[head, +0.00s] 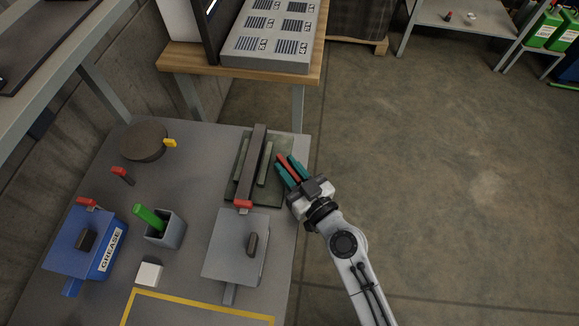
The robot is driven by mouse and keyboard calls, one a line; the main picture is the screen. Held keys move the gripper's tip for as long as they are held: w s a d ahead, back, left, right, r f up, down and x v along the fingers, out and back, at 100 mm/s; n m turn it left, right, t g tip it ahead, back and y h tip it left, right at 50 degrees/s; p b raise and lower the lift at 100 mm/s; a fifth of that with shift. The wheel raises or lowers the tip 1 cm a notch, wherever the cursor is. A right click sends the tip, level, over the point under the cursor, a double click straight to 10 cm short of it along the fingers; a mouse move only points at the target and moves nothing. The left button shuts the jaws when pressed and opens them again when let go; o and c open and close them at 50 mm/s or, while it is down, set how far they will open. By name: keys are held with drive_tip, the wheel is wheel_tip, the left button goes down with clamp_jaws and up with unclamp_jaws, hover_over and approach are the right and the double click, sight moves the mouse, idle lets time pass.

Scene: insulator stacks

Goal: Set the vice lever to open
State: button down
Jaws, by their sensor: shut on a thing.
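The vice (232,187) looks like a dark green base plate with two paler green jaws and a long dark bar between them. It stands near the right edge of the grey table. My gripper (288,165) is at the vice's right side, with its teal fingers pointing up and left. The fingers are shut on a red bar (287,163), which looks like the vice lever's grip. The lever's joint to the vice cannot be made out.
A grey lidded box (227,258) stands in front of the vice. A blue grease box (72,248), a grey cup (167,236) with a green handle, a white block (149,273) and a round disc (140,140) stand to the left. Open floor (440,180) lies right.

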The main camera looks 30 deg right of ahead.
drive_tip(key=c, duration=1.2)
unclamp_jaws()
drive_tip(key=shift+o, duration=0.2)
drive_tip(key=s+b, duration=0.1)
drive_tip(key=s, duration=0.2)
drive_tip(key=s+b, duration=0.2)
drive_tip(key=s, duration=0.1)
drive_tip(key=s+d+b, duration=0.1)
drive_tip(key=s+b, duration=0.1)
drive_tip(key=s, duration=0.1)
drive_tip(key=shift+s+f, duration=0.15)
drive_tip(key=shift+s, duration=0.2)
drive_tip(key=shift+s+d, duration=0.2)
drive_tip(key=shift+s, duration=0.3)
drive_tip(key=shift+c, duration=0.4)
